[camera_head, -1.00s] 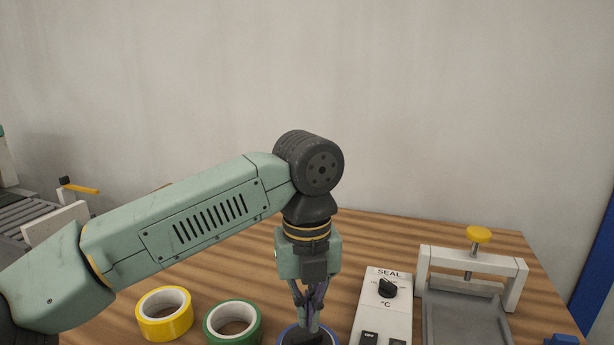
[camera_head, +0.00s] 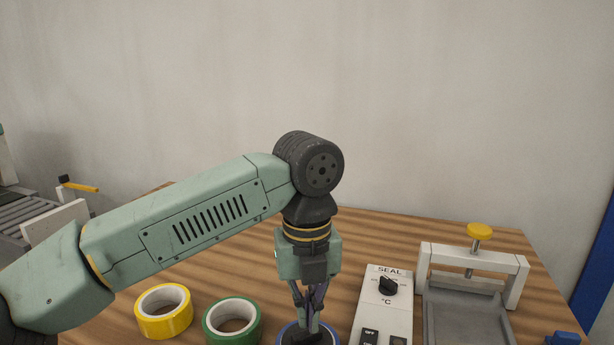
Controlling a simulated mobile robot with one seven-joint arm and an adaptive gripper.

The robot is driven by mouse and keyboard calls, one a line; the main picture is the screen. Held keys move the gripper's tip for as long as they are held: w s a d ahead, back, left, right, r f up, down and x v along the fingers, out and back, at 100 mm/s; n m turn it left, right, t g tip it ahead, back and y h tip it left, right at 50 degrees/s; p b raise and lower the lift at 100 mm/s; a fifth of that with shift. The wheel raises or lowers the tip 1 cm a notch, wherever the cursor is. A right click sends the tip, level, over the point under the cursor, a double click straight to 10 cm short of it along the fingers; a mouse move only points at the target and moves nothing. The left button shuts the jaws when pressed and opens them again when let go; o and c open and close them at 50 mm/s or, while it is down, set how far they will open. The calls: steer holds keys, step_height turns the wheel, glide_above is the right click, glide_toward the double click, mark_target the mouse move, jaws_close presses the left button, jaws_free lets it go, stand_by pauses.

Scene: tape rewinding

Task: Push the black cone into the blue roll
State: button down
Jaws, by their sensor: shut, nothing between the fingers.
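The blue roll (camera_head: 281,336) is at the bottom edge of the picture, right of centre, and is partly cut off. A dark shape inside its ring is the black cone (camera_head: 298,338). Its lower part is out of the picture, so I cannot tell how deep it sits. My gripper (camera_head: 311,332) points straight down over the ring, fingers shut and empty. The fingertips are at the dark shape and hide part of it. I cannot tell whether they touch it.
A green roll (camera_head: 210,325) lies just left of the blue one, with a yellow roll (camera_head: 182,324) further left. A white SEAL control box (camera_head: 402,318) stands close on the right. Beyond it is a grey press with a yellow knob (camera_head: 480,230). The wooden table (camera_head: 240,248) is clear behind the rolls.

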mark_target(307, 333)
steer(key=shift+f+b, duration=0.95)
steer(key=shift+f, duration=0.15)
steer(key=shift+r, duration=0.1)
stand_by(0.6)
step_height(307, 333, up, 8)
steer(key=p, duration=0.5)
stand_by(0.3)
